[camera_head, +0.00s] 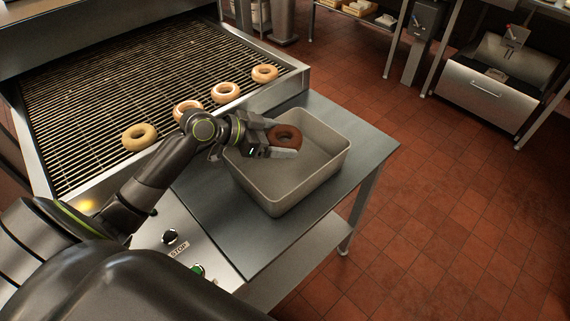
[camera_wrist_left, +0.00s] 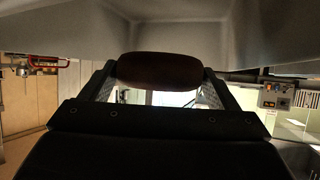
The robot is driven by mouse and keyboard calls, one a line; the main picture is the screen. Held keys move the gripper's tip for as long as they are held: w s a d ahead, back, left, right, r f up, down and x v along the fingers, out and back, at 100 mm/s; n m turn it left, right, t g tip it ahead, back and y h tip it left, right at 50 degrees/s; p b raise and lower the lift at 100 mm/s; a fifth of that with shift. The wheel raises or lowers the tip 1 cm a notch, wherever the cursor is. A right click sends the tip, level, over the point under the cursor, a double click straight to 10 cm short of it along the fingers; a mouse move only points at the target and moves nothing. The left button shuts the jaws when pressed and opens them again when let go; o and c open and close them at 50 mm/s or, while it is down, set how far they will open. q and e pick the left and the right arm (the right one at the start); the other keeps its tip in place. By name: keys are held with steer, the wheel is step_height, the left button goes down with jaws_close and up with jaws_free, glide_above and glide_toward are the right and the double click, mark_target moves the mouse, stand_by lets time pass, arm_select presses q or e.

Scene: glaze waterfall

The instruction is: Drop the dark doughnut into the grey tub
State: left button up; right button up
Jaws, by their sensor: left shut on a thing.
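The dark brown doughnut (camera_head: 286,136) is held by my left gripper (camera_head: 283,148) over the grey tub (camera_head: 276,202). The tub is rectangular and open-topped, and its visible floor looks empty. In the left wrist view the dark doughnut (camera_wrist_left: 159,70) sits between the two fingers of my left gripper (camera_wrist_left: 157,84), which touch its sides. The tub's pale wall (camera_wrist_left: 225,35) fills the top of that view. I cannot tell how high the doughnut is above the tub floor. My right gripper does not show.
The tub stands on a grey metal table (camera_head: 375,150) beside a wire conveyor (camera_head: 100,80). Several lighter doughnuts (camera_head: 139,136) lie along the conveyor's near side. A panel with a STOP label (camera_head: 180,248) is at the table's left. Red tiled floor lies to the right.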

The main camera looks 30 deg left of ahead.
arm_select(q)
steer(key=o, duration=0.8)
steer(key=shift+o, duration=0.4)
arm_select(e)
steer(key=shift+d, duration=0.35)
arm_select(q)
steer(key=p+v, duration=0.6)
steer(key=v, duration=1.1)
steer(key=shift+s, duration=0.2)
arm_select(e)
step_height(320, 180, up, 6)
arm_select(q)
steer(key=shift+s, duration=0.1)
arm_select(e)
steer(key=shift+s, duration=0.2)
